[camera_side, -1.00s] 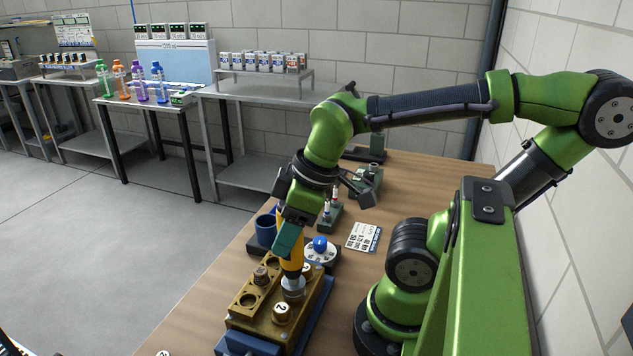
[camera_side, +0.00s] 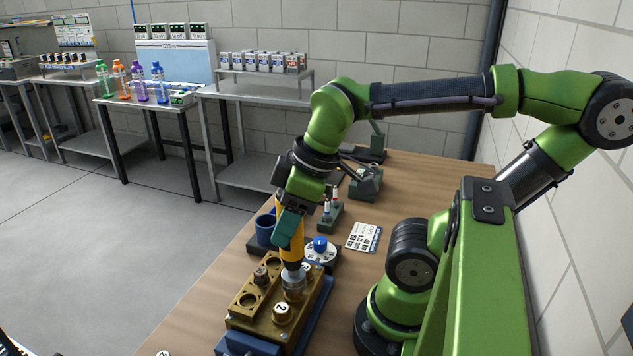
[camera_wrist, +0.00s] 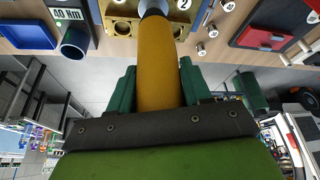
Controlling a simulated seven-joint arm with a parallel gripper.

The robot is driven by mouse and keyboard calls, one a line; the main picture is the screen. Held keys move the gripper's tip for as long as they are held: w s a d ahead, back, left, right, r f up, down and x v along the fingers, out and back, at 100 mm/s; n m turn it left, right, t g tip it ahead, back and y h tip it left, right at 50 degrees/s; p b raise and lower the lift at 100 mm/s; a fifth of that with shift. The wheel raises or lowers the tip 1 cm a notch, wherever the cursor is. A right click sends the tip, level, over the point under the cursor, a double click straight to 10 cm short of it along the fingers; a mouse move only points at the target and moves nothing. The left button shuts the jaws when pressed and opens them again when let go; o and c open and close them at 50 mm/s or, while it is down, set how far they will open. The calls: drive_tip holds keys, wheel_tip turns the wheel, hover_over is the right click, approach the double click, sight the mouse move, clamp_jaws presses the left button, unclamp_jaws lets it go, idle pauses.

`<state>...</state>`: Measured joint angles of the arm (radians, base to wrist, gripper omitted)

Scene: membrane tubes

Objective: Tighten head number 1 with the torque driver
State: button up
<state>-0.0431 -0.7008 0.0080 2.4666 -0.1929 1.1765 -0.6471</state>
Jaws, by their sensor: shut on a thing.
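My gripper (camera_side: 289,232) is shut on the yellow torque driver (camera_side: 291,248). The driver's yellow handle (camera_wrist: 158,65) also shows between the green fingers in the wrist view. The driver stands nearly upright, its tip end down at a silver head (camera_side: 293,280) on the brass block (camera_side: 261,319). The tip's exact seating is hidden, and I cannot read a number on that head. A head marked 2 (camera_side: 281,313) sits nearer the camera on the same block. A darker fitting (camera_side: 261,275) stands at the block's left side, among round holes.
A dial with a blue knob (camera_side: 320,244) lies just behind the block. A blue cup (camera_side: 266,229) stands behind it to the left. A printed card (camera_side: 364,237) and a small rack of tubes (camera_side: 330,214) are further back. Bare wooden table (camera_side: 420,185) lies at the back right.

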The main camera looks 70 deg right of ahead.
drive_tip(key=shift+r, duration=2)
